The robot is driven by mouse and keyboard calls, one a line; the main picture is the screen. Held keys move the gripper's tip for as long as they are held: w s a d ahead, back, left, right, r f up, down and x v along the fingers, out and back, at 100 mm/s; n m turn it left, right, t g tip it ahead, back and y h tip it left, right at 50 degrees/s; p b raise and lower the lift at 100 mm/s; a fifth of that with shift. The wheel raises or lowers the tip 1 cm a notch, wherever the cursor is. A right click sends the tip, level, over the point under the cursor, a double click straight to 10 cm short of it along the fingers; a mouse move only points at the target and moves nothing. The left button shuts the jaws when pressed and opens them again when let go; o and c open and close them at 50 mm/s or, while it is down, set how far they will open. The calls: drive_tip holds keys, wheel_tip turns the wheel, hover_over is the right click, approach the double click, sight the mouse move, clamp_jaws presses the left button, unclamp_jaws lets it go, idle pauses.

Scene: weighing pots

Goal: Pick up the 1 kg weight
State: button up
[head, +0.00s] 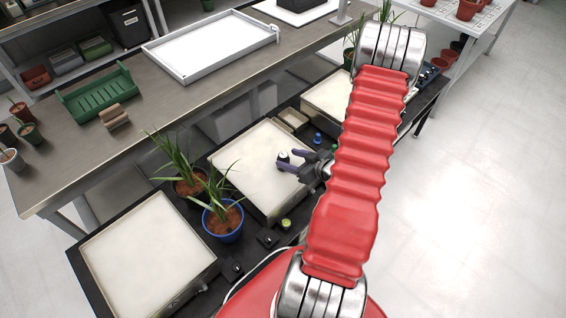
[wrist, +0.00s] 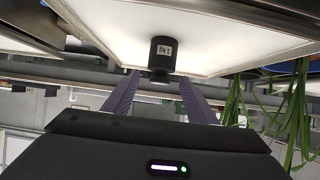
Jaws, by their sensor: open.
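The weight (head: 283,157) is a small black cylinder standing on the middle white-topped scale (head: 240,165). In the wrist view the weight (wrist: 161,52) shows a small pale label, too small to read surely, against the white pan (wrist: 105,35), with the picture appearing upside down. My gripper (head: 291,159) is open, with purple fingers reaching in from the right, low over the pan. In the wrist view my gripper (wrist: 158,77) has one fingertip to each side of the weight, with gaps showing. I cannot tell how far the weight sits between the fingers.
Potted plants (head: 222,220) stand at the scale's left edge, one in a blue pot. A green tin (head: 285,224) and small black pieces (head: 267,238) lie along the front. A blue-topped item (head: 317,137) stands behind the gripper. Another white-topped scale (head: 150,255) is at lower left.

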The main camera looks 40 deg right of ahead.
sight(287, 158)
drive_tip(key=x, duration=0.4)
drive_tip(key=shift+w, duration=0.1)
drive_tip(key=shift+r, duration=0.1)
drive_tip(key=shift+c, duration=0.2)
clamp_jaws()
idle(0.5)
